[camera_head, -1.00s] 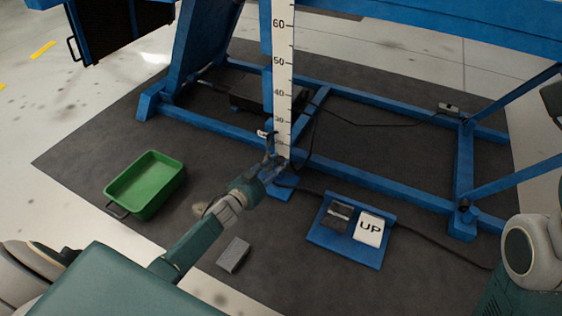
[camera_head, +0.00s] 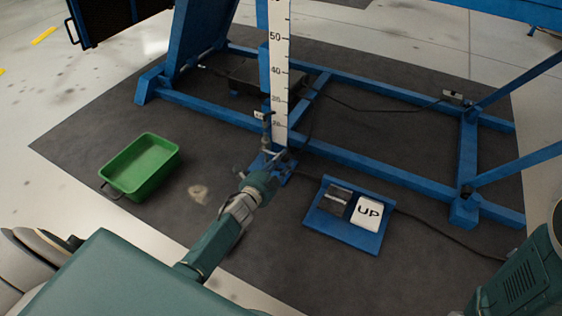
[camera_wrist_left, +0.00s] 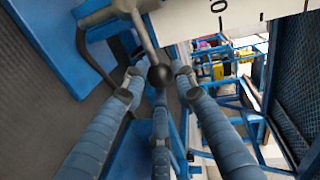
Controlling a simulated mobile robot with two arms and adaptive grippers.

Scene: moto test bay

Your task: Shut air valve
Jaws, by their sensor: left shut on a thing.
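The air valve's lever (camera_wrist_left: 145,32) is a grey metal rod ending in a dark ball knob (camera_wrist_left: 160,76) in the left wrist view. My left gripper (camera_wrist_left: 160,90) has its blue segmented fingers closed around the knob. In the head view my left gripper (camera_head: 271,164) is low at the foot of the blue post, beside the bottom of the white ruler (camera_head: 280,85). The valve body (camera_head: 266,128) looks small there, and the gripper partly hides the lever. My right gripper is out of view.
A blue pedal plate (camera_head: 322,229) with a white "UP" pedal (camera_head: 367,213) lies right of the gripper. A green tray (camera_head: 140,165) stands on the dark mat to the left. Blue frame rails (camera_head: 370,172) run behind, and a black cable crosses the mat.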

